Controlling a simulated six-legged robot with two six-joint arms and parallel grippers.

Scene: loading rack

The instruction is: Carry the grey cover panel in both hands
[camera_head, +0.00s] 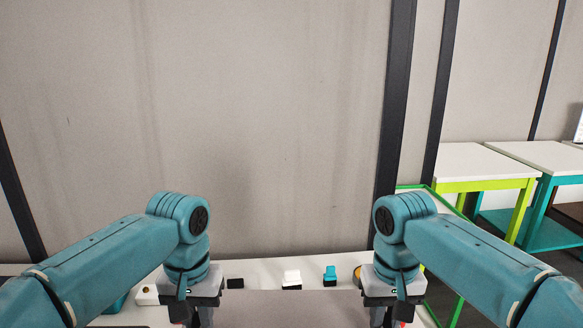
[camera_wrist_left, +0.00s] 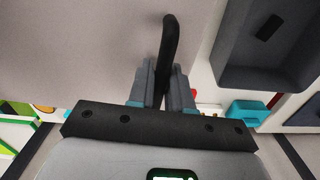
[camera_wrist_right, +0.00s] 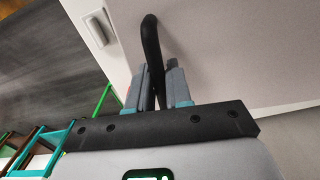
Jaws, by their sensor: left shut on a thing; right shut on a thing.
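The grey cover panel (camera_head: 290,308) shows at the bottom of the head view, flat and between my two grippers; its near part is cut off. It also fills much of the left wrist view (camera_wrist_left: 75,50) and the right wrist view (camera_wrist_right: 235,50). My left gripper (camera_wrist_left: 163,82) is shut on a black bar handle (camera_wrist_left: 170,38) at one end of the panel. My right gripper (camera_wrist_right: 159,84) is shut on the matching black handle (camera_wrist_right: 151,40) at the other end. In the head view, my wrists hide most of both handles.
A white table (camera_head: 258,268) with small items, including a white block (camera_head: 291,279) and a teal one (camera_head: 330,275), lies beyond the panel. A grey wall (camera_head: 270,120) stands behind it. Green (camera_head: 490,165) and teal-framed tables (camera_head: 550,158) stand right. A dark bin (camera_wrist_left: 265,50) shows in the left wrist view.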

